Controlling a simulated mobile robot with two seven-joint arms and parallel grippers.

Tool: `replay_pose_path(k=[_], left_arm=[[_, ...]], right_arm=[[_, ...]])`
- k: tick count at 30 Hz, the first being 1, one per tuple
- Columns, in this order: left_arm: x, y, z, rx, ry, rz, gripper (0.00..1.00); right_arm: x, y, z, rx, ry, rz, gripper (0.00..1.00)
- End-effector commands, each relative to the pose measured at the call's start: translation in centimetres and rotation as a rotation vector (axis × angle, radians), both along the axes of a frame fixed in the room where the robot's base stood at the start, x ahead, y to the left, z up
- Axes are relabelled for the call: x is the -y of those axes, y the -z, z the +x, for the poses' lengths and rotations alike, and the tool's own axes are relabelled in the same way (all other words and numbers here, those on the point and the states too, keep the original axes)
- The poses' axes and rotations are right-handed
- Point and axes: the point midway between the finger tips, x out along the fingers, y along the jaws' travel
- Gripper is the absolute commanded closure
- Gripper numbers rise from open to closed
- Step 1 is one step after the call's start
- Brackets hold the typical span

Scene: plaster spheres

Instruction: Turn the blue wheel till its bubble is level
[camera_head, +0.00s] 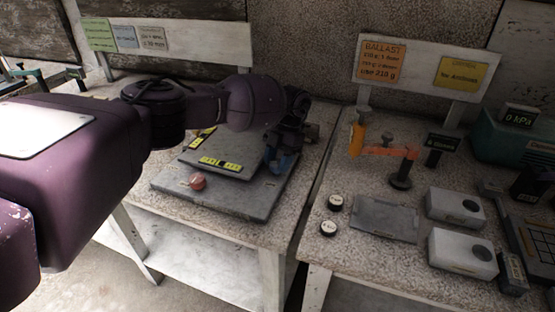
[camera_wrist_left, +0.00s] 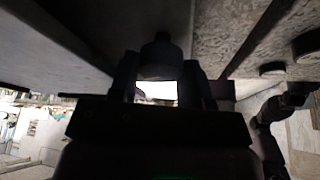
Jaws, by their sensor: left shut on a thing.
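The blue wheel (camera_head: 287,163) is at the right edge of a grey levelling plate (camera_head: 225,197), mostly hidden by my left gripper (camera_head: 277,155). In the left wrist view a dark round knob (camera_wrist_left: 160,58) sits between the two fingers of my left gripper (camera_wrist_left: 163,72), which is shut on it. A red wheel (camera_head: 198,181) stands at the plate's front left. A yellow-green vial (camera_head: 221,164) lies along the plate's front, and a second vial (camera_head: 200,139) is partly behind my arm. The bubbles are too small to read, and which vial goes with the blue wheel cannot be told.
To the right, a second table holds white boxes (camera_head: 455,206), a grey flat plate (camera_head: 384,218), an orange arm on a stand (camera_head: 390,152) and two small round pieces (camera_head: 335,202). A gap separates the tables. Signboards (camera_head: 425,68) stand behind.

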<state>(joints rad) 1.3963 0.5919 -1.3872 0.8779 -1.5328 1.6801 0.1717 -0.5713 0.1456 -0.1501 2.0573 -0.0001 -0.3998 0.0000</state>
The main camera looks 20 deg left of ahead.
Motion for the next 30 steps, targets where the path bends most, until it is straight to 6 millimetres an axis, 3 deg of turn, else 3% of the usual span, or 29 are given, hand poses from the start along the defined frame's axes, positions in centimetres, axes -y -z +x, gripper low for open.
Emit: replay_pose_path(k=[15,30], left_arm=[[-0.09,-0.20,0.09,0.003,-0.353,-0.002,0.80],[-0.11,-0.10,0.10,0.003,-0.428,-0.002,0.80]], right_arm=[[0.22,-0.58,-0.08,0.003,-0.001,-0.004,0.57],[0.11,-0.69,-0.10,0.004,0.003,0.000,0.57]])
